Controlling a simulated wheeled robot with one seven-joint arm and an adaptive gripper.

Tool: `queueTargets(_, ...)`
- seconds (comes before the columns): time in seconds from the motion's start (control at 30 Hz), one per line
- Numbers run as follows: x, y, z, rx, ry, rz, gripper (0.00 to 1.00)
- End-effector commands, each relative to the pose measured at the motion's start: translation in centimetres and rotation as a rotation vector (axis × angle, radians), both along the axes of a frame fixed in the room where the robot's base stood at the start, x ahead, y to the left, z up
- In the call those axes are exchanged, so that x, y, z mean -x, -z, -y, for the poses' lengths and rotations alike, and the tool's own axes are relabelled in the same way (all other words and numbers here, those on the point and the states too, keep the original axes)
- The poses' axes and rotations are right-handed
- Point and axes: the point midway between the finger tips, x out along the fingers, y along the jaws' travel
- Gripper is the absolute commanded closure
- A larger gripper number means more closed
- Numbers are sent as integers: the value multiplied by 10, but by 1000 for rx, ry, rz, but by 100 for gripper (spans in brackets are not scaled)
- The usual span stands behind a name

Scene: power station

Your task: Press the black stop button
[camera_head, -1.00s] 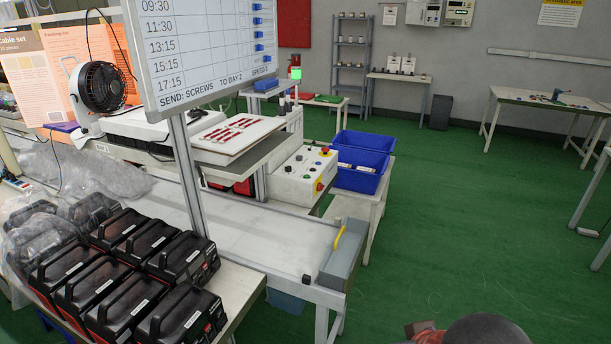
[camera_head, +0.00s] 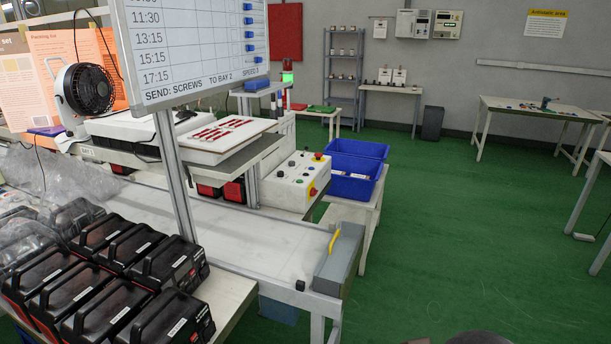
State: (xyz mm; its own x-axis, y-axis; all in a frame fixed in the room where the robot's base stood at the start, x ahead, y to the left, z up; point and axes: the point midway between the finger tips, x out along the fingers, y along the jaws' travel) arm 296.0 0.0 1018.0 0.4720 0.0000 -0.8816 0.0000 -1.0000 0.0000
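A light grey control box (camera_head: 290,184) stands beyond the conveyor, left of the blue bins. Its sloped top carries several small buttons, among them green and dark ones, and a red button (camera_head: 318,156) on a yellow base at the back right. A red and yellow switch (camera_head: 312,191) is on its right side. The small dark spots on the panel are too tiny to tell which is the black stop button. My gripper is not in view. Only a sliver of a dark rounded shape, likely part of my arm, shows at the bottom edge.
The conveyor (camera_head: 236,238) with a grey end plate (camera_head: 341,261) and yellow handle lies in front of the box. Black cases (camera_head: 143,322) fill the table at lower left. A whiteboard on a post (camera_head: 172,170) rises left of the box. Green floor on the right is open.

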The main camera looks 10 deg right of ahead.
Motion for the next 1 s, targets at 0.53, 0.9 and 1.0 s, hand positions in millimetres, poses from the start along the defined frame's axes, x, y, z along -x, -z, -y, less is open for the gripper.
queueTargets(0.53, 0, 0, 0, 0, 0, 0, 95)
queueTargets(0.9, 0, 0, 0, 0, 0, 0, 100)
queueTargets(1.0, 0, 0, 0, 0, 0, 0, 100)
